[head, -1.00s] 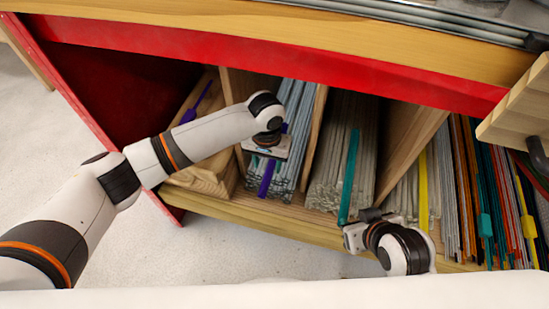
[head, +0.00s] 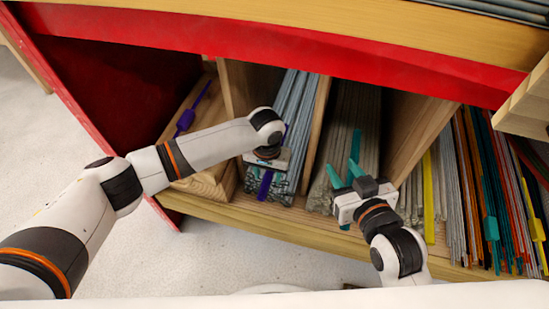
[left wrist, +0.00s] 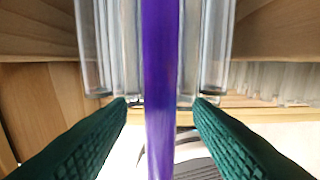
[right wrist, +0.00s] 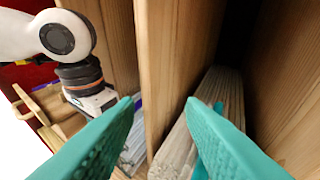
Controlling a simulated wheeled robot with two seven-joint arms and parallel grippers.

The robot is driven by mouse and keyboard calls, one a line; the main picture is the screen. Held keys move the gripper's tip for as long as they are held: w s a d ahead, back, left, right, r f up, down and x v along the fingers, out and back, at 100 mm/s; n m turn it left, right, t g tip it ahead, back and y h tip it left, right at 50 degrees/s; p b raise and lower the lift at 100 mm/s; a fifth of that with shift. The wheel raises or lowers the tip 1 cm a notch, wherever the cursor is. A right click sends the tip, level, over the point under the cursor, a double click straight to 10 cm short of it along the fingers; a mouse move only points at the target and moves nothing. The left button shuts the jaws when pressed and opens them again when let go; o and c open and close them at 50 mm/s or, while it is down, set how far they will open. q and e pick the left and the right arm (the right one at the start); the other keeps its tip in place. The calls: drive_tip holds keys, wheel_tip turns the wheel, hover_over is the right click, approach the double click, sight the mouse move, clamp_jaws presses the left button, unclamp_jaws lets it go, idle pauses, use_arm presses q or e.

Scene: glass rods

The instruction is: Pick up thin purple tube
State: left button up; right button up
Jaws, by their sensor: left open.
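A thin purple tube (head: 265,184) lies among clear glass rods (head: 292,105) in a shelf compartment, its near end sticking out below my left gripper (head: 264,163). In the left wrist view the purple tube (left wrist: 160,80) runs between the two dark green fingers (left wrist: 160,103). The fingers are open, one on each side, with visible gaps to the tube. Most of the tube is hidden by my left gripper in the head view. My right gripper (right wrist: 160,103) is open and empty, in front of the compartment to the right.
A wooden divider (head: 315,130) separates the compartments. Pale rods and a teal tube (right wrist: 199,168) lie near my right gripper. Another purple piece (head: 186,120) lies in the left compartment. Coloured rods (head: 490,190) fill the right side. A red rail (head: 270,65) runs above; the floor in front is clear.

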use_arm(q)
clamp_jaws()
drive_tip(key=shift+r, duration=0.1)
